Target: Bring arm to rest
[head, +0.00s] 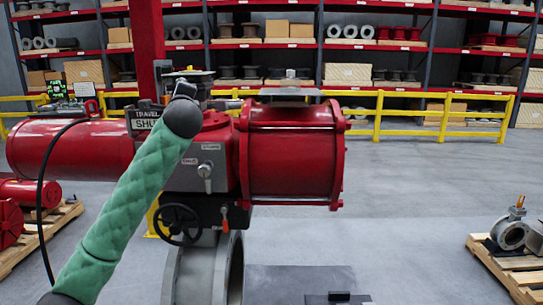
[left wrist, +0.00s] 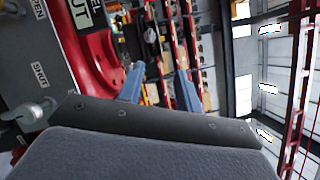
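The red valve actuator (head: 290,150) stands in the middle of the head view, with a sign reading "SHU…" partly hidden by my arm. My left arm, in a green sleeve, rises across its front, and its wrist is near the top of the actuator. My left gripper (left wrist: 160,82) shows two blue fingers apart in the left wrist view, with nothing seen between them. A silver lever (head: 205,172) is on the actuator's front; it also shows at the left of the wrist view (left wrist: 30,112), near a "SHUT" label. My right gripper is not in view.
A black handwheel (head: 178,222) and an orange-tipped lever (head: 225,215) are low on the valve. Pallets with parts stand at left and right (head: 512,272). A yellow railing (head: 440,115) and stocked shelves are behind. The floor right of the valve is mostly clear.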

